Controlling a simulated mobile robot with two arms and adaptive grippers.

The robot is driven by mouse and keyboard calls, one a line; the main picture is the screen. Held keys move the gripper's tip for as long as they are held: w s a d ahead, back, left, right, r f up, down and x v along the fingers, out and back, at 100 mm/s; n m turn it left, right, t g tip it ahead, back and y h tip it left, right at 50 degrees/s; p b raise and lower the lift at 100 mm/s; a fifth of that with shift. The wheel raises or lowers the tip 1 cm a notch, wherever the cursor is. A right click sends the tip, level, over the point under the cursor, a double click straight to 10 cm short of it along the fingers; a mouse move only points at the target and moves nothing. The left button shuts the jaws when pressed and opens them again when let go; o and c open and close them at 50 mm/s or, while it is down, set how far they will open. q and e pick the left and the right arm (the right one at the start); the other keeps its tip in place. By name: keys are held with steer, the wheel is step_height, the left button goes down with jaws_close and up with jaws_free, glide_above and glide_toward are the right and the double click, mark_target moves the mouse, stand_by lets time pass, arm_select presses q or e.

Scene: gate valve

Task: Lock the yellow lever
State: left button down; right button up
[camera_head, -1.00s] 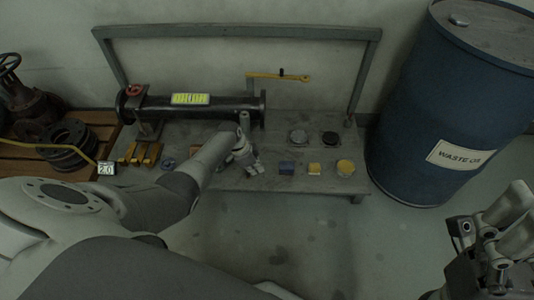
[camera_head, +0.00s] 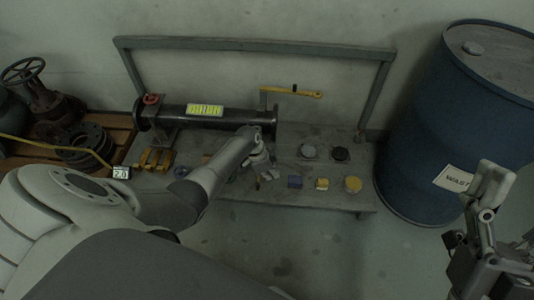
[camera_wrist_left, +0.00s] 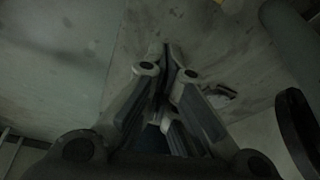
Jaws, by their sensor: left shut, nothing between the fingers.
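The yellow lever (camera_head: 300,93) lies level near the top bar of the grey frame, right of the pipe's end, in the head view. A small dark piece sits across its middle. My left gripper (camera_head: 268,177) is over the bench, in front of and below the lever, apart from it. In the left wrist view its fingers (camera_wrist_left: 167,72) are together with nothing between them; the lever is not recognisable there. My right gripper (camera_head: 490,185) is at the lower right, far from the lever, and its opening cannot be made out.
A dark flanged pipe (camera_head: 172,117) with a yellow-green label lies along the bench (camera_head: 340,195). Small blocks and discs, including a blue block (camera_head: 295,182) and a yellow disc (camera_head: 353,184), lie right of my left gripper. A blue waste oil drum (camera_head: 420,130) stands at the right.

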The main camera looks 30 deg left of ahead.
arm_select(q)
steer(key=shift+p+v, duration=1.2)
steer(key=shift+v, duration=1.1)
arm_select(e)
steer(key=w+f+g+h, duration=0.2)
steer(key=w+f+g, duration=0.4)
steer(key=f, duration=0.3)
steer(key=shift+w+a+f+g+h, duration=0.2)
steer(key=shift+w+f+g+h, duration=0.1)
steer(key=shift+w+g+h, duration=0.15)
steer(key=shift+s, duration=0.1)
